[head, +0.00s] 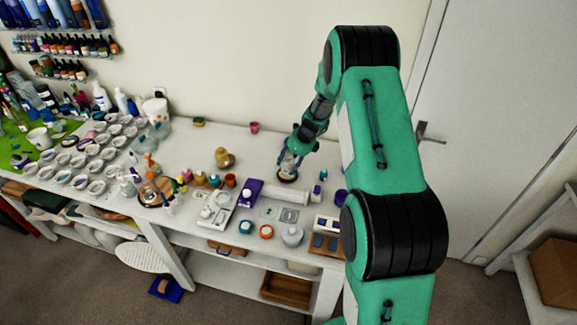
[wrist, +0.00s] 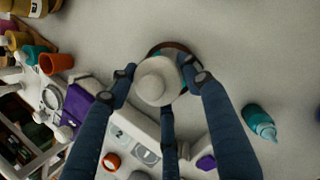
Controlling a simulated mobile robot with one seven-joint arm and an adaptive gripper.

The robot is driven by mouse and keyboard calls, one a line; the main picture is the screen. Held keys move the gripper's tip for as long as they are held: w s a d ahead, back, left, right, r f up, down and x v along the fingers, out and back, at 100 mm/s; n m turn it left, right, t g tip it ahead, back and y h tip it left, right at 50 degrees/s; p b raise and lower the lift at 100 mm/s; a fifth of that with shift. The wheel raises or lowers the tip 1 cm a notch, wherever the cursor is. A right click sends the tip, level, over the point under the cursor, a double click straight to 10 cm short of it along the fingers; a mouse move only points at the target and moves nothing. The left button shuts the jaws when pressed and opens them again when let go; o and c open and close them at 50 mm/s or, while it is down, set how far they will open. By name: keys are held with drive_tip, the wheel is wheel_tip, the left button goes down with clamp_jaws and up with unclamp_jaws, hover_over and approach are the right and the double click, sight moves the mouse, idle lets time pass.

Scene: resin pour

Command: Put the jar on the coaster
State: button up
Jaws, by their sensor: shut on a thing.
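The jar (wrist: 157,81) has a pale, whitish lid with a round knob and sits between my gripper's fingers in the wrist view. My gripper (wrist: 158,76) is shut on it, with fingers on its left and right sides and one below. The coaster (wrist: 166,45) is a round brown-rimmed disc with some teal, mostly hidden behind the jar. In the head view my gripper (head: 291,158) reaches down over the coaster (head: 287,179), with the jar largely hidden by the fingers. I cannot tell whether the jar touches the coaster.
A purple block (wrist: 78,103) and an orange cup (wrist: 56,64) are at left. In the head view, many small cups crowd the left of the white table (head: 225,133); the back is mostly clear.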

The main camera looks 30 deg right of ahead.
drive_tip(key=shift+f, duration=0.4)
drive_tip(key=shift+f, duration=0.1)
drive_tip(key=o, duration=1.6)
drive_tip(key=p+v, duration=0.1)
drive_tip(key=v, duration=1.1)
